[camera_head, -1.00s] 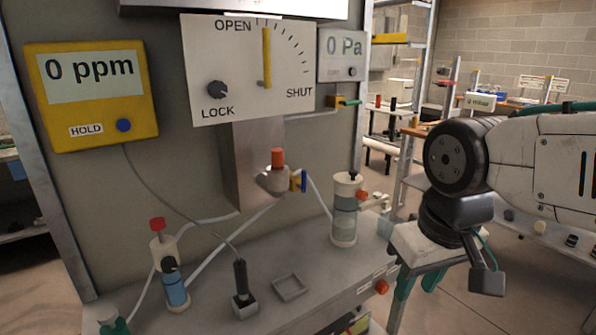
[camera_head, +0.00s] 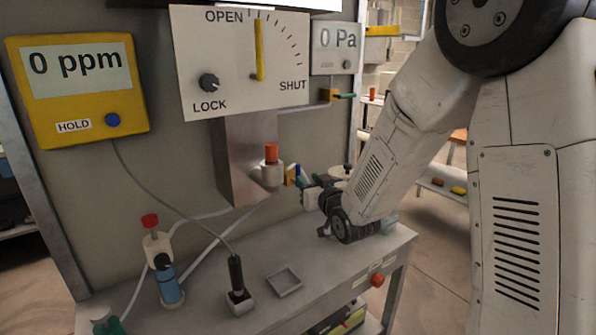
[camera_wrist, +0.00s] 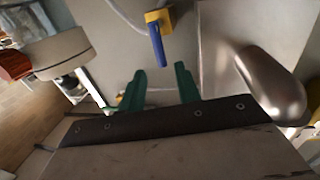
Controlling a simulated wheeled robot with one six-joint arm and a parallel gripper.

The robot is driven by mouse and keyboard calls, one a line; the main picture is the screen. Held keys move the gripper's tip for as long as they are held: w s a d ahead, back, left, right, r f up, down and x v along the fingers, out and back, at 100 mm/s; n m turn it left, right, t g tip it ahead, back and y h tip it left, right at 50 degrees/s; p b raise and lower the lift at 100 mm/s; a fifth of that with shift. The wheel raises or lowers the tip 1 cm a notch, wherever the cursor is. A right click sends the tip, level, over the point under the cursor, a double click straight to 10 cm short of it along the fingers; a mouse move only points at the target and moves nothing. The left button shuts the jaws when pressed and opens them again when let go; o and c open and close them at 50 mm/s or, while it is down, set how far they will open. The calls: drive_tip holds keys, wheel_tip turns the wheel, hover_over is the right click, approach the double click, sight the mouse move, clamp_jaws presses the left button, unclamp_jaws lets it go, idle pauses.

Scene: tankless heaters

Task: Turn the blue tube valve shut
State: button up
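The blue tube valve has a yellow body (camera_wrist: 158,17) and a blue lever (camera_wrist: 157,46), seen at the top middle of the wrist view. My gripper (camera_wrist: 160,72) has two green fingers, apart and empty. The lever is just beyond the gap between the fingertips, apparently not touched. In the head view my gripper (camera_head: 306,183) is close to the valve's right side, and its wrist partly hides this area.
A pale cylinder (camera_wrist: 62,54) lies left in the wrist view. The dial panel (camera_head: 230,90) is above, its yellow pointer near OPEN. The grey bench (camera_head: 330,285) has free room in front.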

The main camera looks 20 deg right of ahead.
sight(299, 171)
drive_tip(key=w, duration=0.5)
drive_tip(key=w+a, duration=0.1)
drive_tip(key=w, duration=0.1)
drive_tip(key=shift+w, duration=0.4)
clamp_jaws()
